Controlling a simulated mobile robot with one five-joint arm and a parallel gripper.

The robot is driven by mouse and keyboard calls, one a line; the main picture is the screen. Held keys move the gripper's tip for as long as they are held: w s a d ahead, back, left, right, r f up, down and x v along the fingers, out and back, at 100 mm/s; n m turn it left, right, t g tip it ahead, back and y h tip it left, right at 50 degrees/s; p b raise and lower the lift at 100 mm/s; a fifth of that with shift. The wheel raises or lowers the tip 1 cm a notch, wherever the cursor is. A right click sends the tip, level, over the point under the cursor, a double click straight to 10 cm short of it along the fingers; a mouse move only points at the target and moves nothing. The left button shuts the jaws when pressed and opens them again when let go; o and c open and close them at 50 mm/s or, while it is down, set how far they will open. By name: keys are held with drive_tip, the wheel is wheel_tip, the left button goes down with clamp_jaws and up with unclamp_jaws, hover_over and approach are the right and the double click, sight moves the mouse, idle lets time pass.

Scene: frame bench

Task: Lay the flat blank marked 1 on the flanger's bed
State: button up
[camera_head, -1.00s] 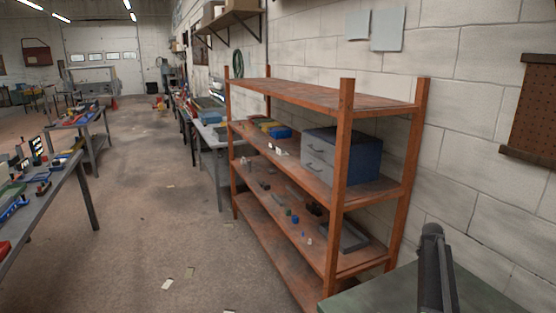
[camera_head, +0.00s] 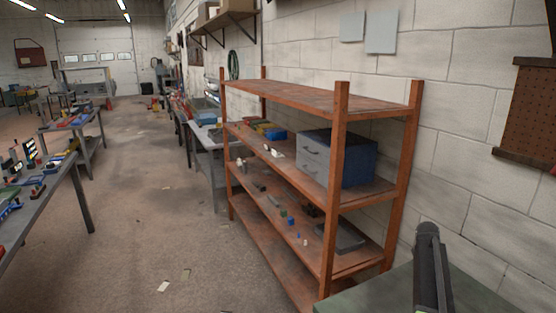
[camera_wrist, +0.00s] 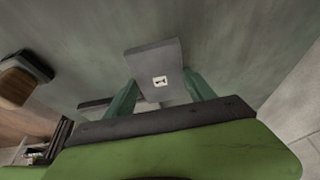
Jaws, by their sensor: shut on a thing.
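The flat blank marked 1 (camera_wrist: 150,58) is a grey plate with a white label bearing a black 1. In the wrist view it sits between the green fingers of my gripper (camera_wrist: 160,92), which are shut on it. The plate's near end is hidden behind the dark bar of my gripper. A grey-green surface lies beyond the plate; I cannot tell the gap between them. I cannot make out the flanger or its bed in either view. My gripper is not visible in the head view.
A wooden-coloured object with a dark edge (camera_wrist: 28,82) is at the left of the wrist view. In the head view an orange shelf rack (camera_head: 338,180) holds a grey-blue drawer box (camera_head: 338,158). A green tabletop (camera_head: 375,293) is at lower right. Open floor (camera_head: 140,220) lies left of the rack.

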drive_tip(key=shift+f, duration=0.65)
drive_tip(key=shift+r, duration=0.4)
drive_tip(key=shift+f, duration=0.1)
drive_tip(key=s+d, duration=0.5)
drive_tip(key=s, duration=0.9)
drive_tip(key=s+d, duration=0.6)
drive_tip(key=s, duration=0.8)
drive_tip(key=s+d, duration=0.5)
drive_tip(key=s, duration=0.9)
drive_tip(key=shift+d, duration=0.2)
wheel_tip(320, 180, down, 4)
drive_tip(key=b, duration=0.3)
drive_tip(key=shift+b, duration=0.35)
drive_tip(key=shift+r, duration=0.25)
